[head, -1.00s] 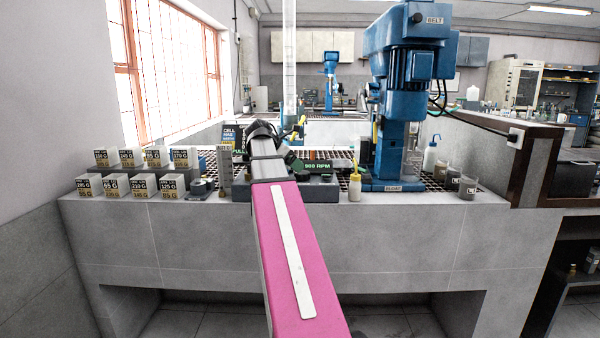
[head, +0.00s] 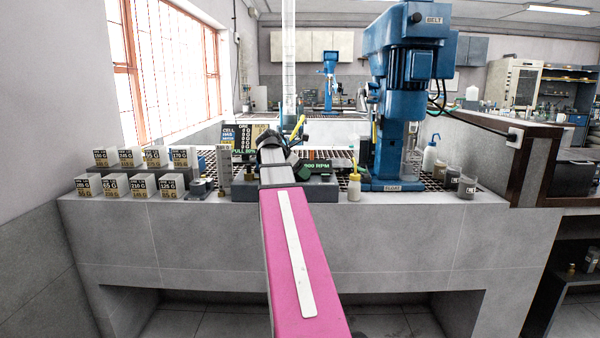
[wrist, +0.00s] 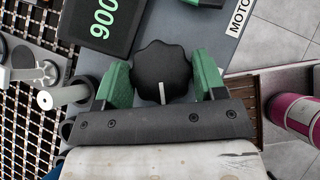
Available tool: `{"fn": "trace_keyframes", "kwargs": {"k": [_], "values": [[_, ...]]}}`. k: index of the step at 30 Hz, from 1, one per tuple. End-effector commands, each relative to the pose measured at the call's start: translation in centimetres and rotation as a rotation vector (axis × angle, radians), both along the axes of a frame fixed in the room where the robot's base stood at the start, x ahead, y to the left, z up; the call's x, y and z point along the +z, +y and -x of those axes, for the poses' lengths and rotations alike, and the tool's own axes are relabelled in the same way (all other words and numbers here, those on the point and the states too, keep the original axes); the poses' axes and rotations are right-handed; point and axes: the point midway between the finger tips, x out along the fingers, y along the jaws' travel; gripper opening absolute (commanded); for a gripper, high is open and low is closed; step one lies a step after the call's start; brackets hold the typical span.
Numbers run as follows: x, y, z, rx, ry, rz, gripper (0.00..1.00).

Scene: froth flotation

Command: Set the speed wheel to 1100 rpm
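The speed wheel (wrist: 162,68) is a black lobed knob with a white pointer mark, on a grey panel in the wrist view. The pointer mark faces the gripper's base. My gripper (wrist: 162,82) has its two green fingers apart, one on each side of the knob. Any gap between fingers and knob is very small, and I cannot tell if they touch. The speed display (wrist: 103,20) shows a green 900, cut off by the frame edge. In the head view the display (head: 316,166) reads 900 RPM, and my arm hides the wheel.
The blue flotation machine (head: 398,95) stands right of the control box. A yellow-capped bottle (head: 354,187) is at the bench's front edge. Several labelled white blocks (head: 130,185) stand at left. In the wrist view a grating (wrist: 35,110) and grey cylindrical parts (wrist: 65,95) lie left of the gripper.

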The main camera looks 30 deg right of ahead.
Motion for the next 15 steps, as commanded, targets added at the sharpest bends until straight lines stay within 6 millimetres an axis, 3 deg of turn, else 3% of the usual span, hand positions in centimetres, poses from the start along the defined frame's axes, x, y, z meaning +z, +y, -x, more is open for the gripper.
{"fn": "trace_keyframes", "kwargs": {"k": [15], "values": [[0.03, 0.02, -0.07, -0.131, 0.001, 0.000, 0.41]]}}
